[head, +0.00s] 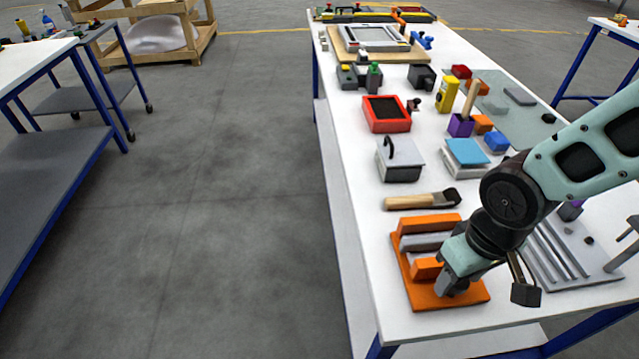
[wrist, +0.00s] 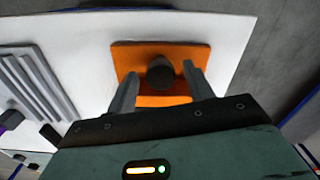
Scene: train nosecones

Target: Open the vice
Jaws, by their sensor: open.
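The vice is the orange device (head: 420,297) with an orange base and a grey bar between orange blocks, near the front end of the white table in the head view. In the wrist view its orange base (wrist: 190,52) lies below my gripper, with a dark round knob (wrist: 160,75) on it. My gripper (wrist: 160,95) is open, with one finger on each side of the knob. Whether the fingers touch the knob cannot be told. In the head view my gripper (head: 447,288) is over the vice's front part and hides some of it.
A brush (head: 422,200) lies just behind the vice. A grey box with a handle (head: 400,160) and a red tray (head: 386,114) stand farther back. A grey ridged plate (head: 570,255) is at the right. The table's left edge is close to the vice.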

